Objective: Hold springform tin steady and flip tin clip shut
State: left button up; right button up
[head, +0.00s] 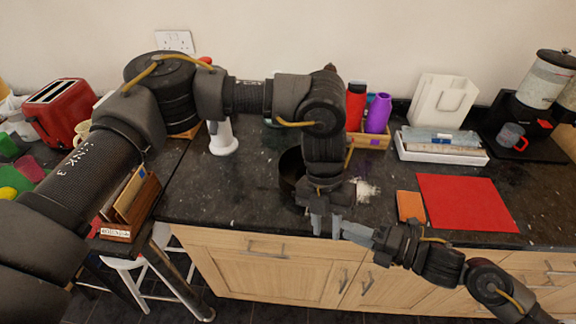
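A dark round tin (289,168), apparently the springform tin, stands on the black counter. My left arm hides its right part, and I cannot make out its clip. My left gripper (326,225) points down in front of the tin, near the counter's front edge. Its two grey fingers show a gap, with nothing visible between them. My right gripper (357,232) comes in from the lower right and points left, close beside the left fingers. Its fingers overlap in this view, so I cannot tell whether they are open. Whether either gripper touches the tin is hidden.
White powder (366,190) lies right of the tin. An orange block (410,206) and a red mat (467,202) lie further right. Behind stand a wooden caddy (372,138) with red and purple bottles, and a white tray (442,151). A white stand (222,140) is back left.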

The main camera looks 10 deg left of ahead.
pick_arm(q)
jog(key=w+r+n+t+h, duration=0.1)
jog(key=w+r+n+t, duration=0.1)
jog(key=w+r+n, duration=0.6)
jog(key=n+t+y, duration=0.2)
jog(key=n, duration=0.2)
send_over(284, 193)
notch_tip(284, 193, down, 5)
jog(key=shift+w+f+n, duration=0.2)
jog(key=shift+n, duration=0.2)
jog(key=shift+s+f, duration=0.1)
jog(key=shift+f, duration=0.3)
notch_tip(284, 193, down, 10)
grip_shut()
